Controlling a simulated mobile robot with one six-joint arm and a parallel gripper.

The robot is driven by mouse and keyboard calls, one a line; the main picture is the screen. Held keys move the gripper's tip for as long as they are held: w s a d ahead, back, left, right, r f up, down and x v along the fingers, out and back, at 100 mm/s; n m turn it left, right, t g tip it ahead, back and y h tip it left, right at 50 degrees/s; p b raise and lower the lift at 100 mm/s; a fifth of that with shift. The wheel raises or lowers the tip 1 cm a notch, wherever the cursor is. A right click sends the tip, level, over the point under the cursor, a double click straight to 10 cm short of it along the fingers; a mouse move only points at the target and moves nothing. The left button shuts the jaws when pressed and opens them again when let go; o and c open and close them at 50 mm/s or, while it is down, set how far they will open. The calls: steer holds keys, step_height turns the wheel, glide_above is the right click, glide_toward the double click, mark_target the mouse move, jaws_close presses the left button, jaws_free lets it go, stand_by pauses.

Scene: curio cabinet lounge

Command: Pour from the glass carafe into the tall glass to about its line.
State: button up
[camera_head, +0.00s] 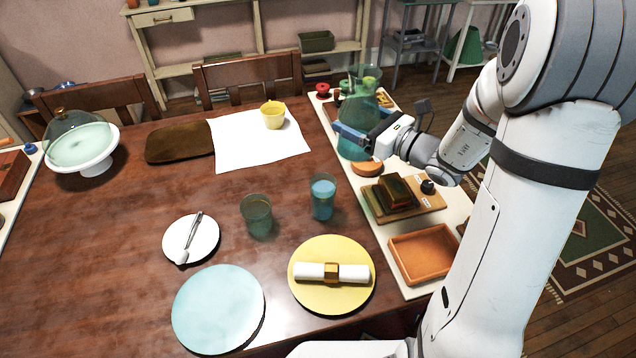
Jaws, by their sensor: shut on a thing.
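The green glass carafe (360,104) is upright at the right side of the table, over or beside the pale runner. My gripper (352,134) is shut on the carafe's body from the right, with blue fingers against the glass. Whether the carafe's base touches the surface is hard to tell. The taller, narrower glass (322,203) stands on the table, nearer than the carafe and a little to its left. It holds blue liquid up to near its upper part. Its line cannot be made out. The gripper is apart from this glass.
A darker, wider tumbler (257,222) stands left of the tall glass. A yellow plate (305,298) with a rolled napkin lies in front. An orange tray (424,253) and a wooden board (433,201) sit at right.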

steer(key=s+d+b, duration=0.1)
steer(key=s, duration=0.6)
steer(key=shift+b, duration=0.35)
stand_by(0.5)
steer(key=shift+s+d+b, duration=0.2)
steer(key=shift+s+b, duration=1.05)
steer(key=shift+b, duration=1.1)
steer(key=shift+s, duration=0.1)
steer(key=shift+s+d+b, duration=0.2)
steer(key=shift+s+b, duration=1.2)
steer(key=shift+b, duration=0.65)
steer(key=shift+r, duration=0.15)
